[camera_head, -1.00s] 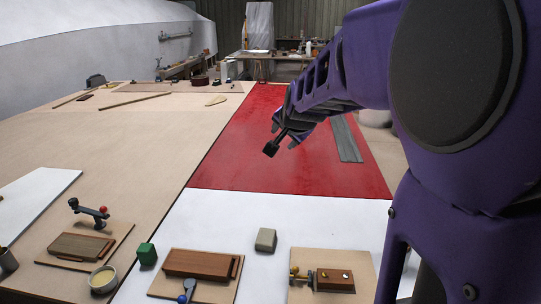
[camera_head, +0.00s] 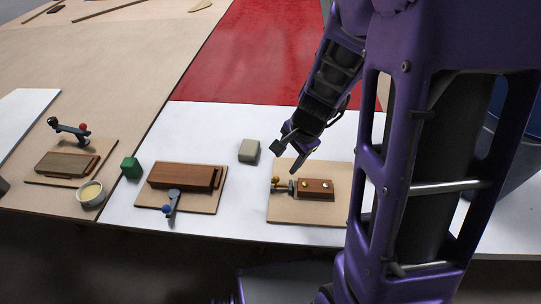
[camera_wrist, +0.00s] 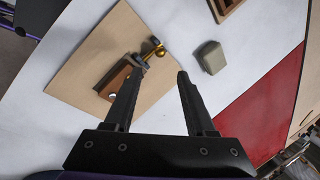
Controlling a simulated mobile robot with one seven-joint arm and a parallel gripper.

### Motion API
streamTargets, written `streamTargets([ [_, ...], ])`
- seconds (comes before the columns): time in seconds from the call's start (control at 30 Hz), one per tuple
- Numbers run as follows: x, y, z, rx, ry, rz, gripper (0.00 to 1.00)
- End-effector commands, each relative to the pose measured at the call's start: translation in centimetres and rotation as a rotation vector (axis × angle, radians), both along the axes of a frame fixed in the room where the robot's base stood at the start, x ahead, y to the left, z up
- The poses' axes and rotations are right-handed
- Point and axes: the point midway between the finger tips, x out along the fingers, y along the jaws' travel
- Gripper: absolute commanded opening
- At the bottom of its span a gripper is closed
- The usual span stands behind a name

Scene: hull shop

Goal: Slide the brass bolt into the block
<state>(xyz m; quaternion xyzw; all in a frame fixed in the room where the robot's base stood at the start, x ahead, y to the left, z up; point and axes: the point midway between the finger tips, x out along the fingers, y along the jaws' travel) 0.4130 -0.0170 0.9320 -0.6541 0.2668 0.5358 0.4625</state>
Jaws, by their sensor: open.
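The brown wooden block (camera_head: 317,189) with two pale screw heads sits on a light wooden board (camera_head: 300,215) at the right of the bench. The brass bolt (camera_head: 277,184) sticks out from the block's left side, with a dark grey piece around it. In the wrist view, the bolt's round brass knob (camera_wrist: 160,51) lies beyond the fingertips, and the block (camera_wrist: 112,84) is partly hidden by the left finger. My gripper (camera_head: 284,158) is open and empty, above and behind the board, apart from the bolt. I cannot tell how far the bolt sits inside the block.
A grey-green block (camera_head: 249,151) stands just left of my gripper. The red surface (camera_head: 260,50) behind is clear.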

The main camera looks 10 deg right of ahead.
Motion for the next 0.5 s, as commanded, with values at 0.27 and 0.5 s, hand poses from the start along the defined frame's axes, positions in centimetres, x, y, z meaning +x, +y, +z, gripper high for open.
streamTargets([
  [0.27,1.7,0.8,-6.3,0.001,0.003,-0.002,0.56],
  [0.5,2.8,1.4,-9.4,-0.001,0.000,-0.001,0.56],
])
